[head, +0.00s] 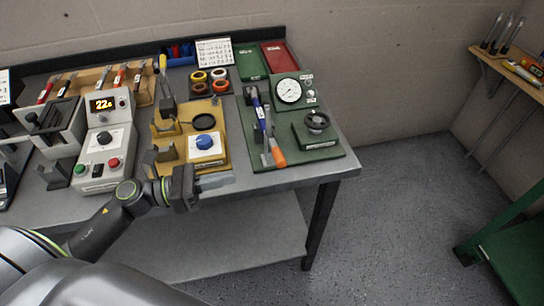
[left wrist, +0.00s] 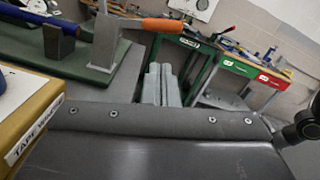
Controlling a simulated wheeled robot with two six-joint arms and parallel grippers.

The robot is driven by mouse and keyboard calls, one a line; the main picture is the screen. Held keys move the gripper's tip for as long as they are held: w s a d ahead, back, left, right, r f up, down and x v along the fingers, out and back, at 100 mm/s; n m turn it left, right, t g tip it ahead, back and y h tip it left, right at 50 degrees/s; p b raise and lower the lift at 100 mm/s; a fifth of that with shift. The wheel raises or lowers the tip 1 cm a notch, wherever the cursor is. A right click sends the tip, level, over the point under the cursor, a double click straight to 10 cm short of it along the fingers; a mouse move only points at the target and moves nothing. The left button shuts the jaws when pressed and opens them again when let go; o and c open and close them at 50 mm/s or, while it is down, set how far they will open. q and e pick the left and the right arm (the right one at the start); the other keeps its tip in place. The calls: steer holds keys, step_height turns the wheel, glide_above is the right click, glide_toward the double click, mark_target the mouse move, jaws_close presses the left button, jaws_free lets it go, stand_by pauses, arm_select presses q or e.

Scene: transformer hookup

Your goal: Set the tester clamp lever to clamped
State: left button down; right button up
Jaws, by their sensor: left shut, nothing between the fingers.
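A green tester board (head: 318,152) lies at the right end of the bench, with a dial gauge (head: 289,91) and a dark round knob (head: 316,121). Along its left side runs a lever with a blue part (head: 261,118) and an orange grip (head: 277,156), which points toward the bench's front edge. In the left wrist view the orange grip (left wrist: 165,25) lies nearly level beyond the fingers. My left gripper (head: 217,181) is shut and empty at the front edge, left of the grip and apart from it. My right gripper is not in view.
Left of the board stands a yellow fixture (head: 207,159) with a blue knob, close to my left gripper. A grey unit (head: 102,143) with a lit display stands further left. Open floor (head: 400,200) lies to the right.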

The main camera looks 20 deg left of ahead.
mark_target(279, 157)
arm_select(q)
steer(key=p+x, duration=0.4)
steer(key=x, duration=0.5)
steer(key=shift+d+p, duration=0.3)
steer(key=shift+d, duration=0.1)
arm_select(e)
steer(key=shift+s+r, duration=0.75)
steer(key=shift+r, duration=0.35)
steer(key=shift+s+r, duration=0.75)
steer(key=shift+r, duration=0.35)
arm_select(q)
steer(key=shift+r, duration=0.2)
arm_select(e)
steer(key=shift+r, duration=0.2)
arm_select(q)
steer(key=shift+r+n+p, duration=0.2)
steer(key=shift+n+p, duration=0.2)
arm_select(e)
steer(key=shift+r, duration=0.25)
